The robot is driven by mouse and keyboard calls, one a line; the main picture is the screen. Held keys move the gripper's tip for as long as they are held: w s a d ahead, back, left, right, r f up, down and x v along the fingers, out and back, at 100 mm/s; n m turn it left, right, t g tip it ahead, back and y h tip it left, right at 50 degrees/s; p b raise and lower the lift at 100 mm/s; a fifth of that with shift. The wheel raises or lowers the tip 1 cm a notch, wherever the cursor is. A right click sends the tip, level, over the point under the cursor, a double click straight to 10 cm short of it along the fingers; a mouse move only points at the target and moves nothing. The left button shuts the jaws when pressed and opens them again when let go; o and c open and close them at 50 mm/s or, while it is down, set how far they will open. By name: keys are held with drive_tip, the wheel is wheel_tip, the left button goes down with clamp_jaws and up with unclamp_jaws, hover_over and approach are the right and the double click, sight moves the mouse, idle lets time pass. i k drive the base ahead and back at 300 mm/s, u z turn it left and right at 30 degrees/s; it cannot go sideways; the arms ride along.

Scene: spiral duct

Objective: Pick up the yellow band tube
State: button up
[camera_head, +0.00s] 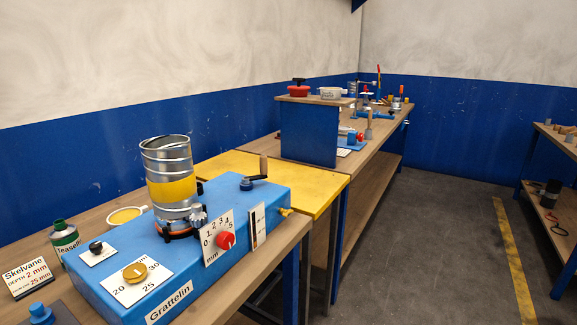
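The yellow band tube (173,187) is a silvery ribbed metal duct piece with a wide yellow band around its lower middle. It stands upright, leaning slightly, on a dark and orange mount on top of the blue machine labelled Grattelin (133,268). A metal clamp-like part (198,217) sits at the right of its base; I cannot tell whether it grips the tube. Its top rim is open. My gripper is not in this view.
A red knob (225,240), yellow dial (135,272) and crank (256,176) stick out of the machine. A green bottle (64,240) and a Skelvane card (27,278) stand left. A yellow table (292,185) adjoins behind. The floor (430,250) at right is clear.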

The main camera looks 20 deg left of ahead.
sight(168, 160)
drive_tip(key=z, duration=1)
drive_tip(key=i, duration=2.4)
drive_tip(key=u, duration=3.05)
drive_tip(key=i, duration=1.05)
